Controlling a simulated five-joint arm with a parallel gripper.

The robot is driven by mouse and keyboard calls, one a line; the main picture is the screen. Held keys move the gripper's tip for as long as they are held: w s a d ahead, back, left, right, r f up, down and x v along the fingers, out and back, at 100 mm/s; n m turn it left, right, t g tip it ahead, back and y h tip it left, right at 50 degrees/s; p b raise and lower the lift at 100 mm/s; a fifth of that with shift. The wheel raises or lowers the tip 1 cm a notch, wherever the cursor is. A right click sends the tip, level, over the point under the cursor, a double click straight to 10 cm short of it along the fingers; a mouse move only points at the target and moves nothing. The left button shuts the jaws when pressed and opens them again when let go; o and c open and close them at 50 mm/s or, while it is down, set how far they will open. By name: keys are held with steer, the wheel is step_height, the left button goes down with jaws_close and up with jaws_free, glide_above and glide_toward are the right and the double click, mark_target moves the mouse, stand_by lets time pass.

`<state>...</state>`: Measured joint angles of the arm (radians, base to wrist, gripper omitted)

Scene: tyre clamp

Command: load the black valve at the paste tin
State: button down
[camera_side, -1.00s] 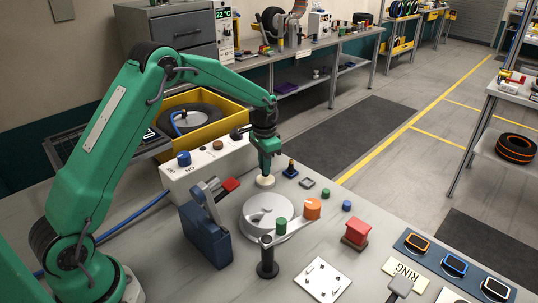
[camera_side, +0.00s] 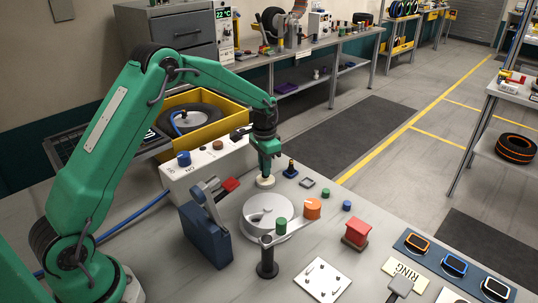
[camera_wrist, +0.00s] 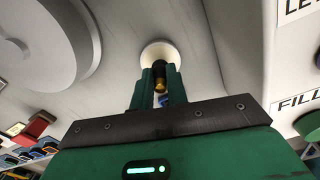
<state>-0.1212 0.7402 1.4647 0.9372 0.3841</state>
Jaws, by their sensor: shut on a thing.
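In the side view, the valve is hidden by the fingers.
A dark piece on a blue base (camera_side: 290,170) stands just right of the tin. The grey turntable (camera_side: 262,206) is close in front. A white labelled box (camera_side: 205,172) is behind left, and a blue lever clamp (camera_side: 205,235) stands front left.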

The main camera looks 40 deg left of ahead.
steer(key=shift+f, duration=0.5)
stand_by(1.1)
steer(key=shift+r, duration=0.1)
steer(key=shift+r, duration=3.45)
steer(key=shift+s+d+r, duration=0.1)
steer(key=s+d+r+n, duration=0.1)
steer(key=s+d+r, duration=0.2)
steer(key=s, duration=0.3)
steer(key=s+d+r+n, duration=0.2)
steer(key=s+d+r, duration=0.1)
steer(key=s+r, duration=0.3)
steer(key=shift+s+d, duration=0.2)
steer(key=shift+s, duration=0.45)
